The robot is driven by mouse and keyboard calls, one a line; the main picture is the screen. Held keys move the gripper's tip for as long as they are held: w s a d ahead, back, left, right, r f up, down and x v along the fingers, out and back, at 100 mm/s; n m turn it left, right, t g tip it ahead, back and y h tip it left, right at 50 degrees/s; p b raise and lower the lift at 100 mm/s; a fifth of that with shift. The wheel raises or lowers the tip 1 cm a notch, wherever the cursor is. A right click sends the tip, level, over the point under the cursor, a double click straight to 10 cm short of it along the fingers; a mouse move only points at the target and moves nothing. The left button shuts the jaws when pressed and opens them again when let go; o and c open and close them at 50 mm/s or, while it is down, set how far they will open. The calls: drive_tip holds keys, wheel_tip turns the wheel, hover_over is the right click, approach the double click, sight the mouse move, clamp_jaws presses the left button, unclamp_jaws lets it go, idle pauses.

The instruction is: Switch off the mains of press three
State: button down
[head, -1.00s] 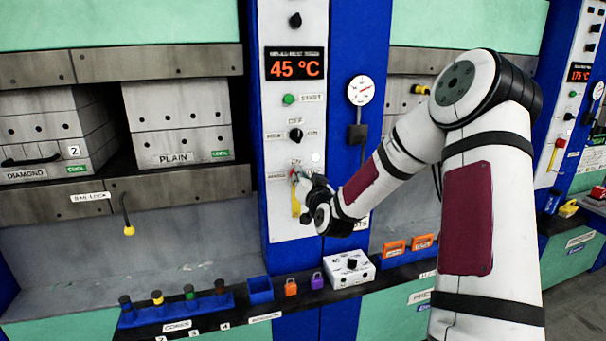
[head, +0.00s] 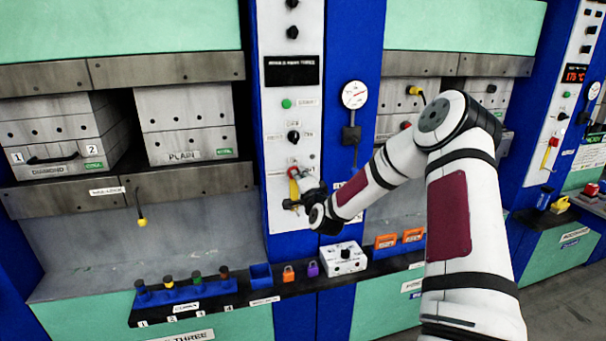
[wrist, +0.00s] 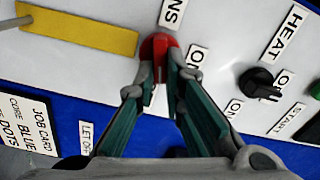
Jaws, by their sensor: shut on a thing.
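The red mains switch (head: 292,171) is low on the white control panel (head: 276,150) of press three. In the wrist view the red switch (wrist: 158,44) sits between the fingertips of my gripper (wrist: 160,72), which is shut on it. In the head view my gripper (head: 300,180) reaches the panel from the right and partly hides the switch. The display (head: 291,71) above is dark, with no digits. A yellow strip (wrist: 85,32) lies on the panel beside the switch.
The black heat knob (head: 293,137) and green start button (head: 287,104) are above the switch. A gauge (head: 355,95) hangs to the right.

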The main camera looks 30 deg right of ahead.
drive_tip(key=shift+f+m+p, duration=0.2)
drive_tip(key=shift+m+p, duration=0.45)
drive_tip(key=shift+m, duration=0.85)
drive_tip(key=c, duration=1.7)
unclamp_jaws()
drive_tip(key=v, duration=1.2)
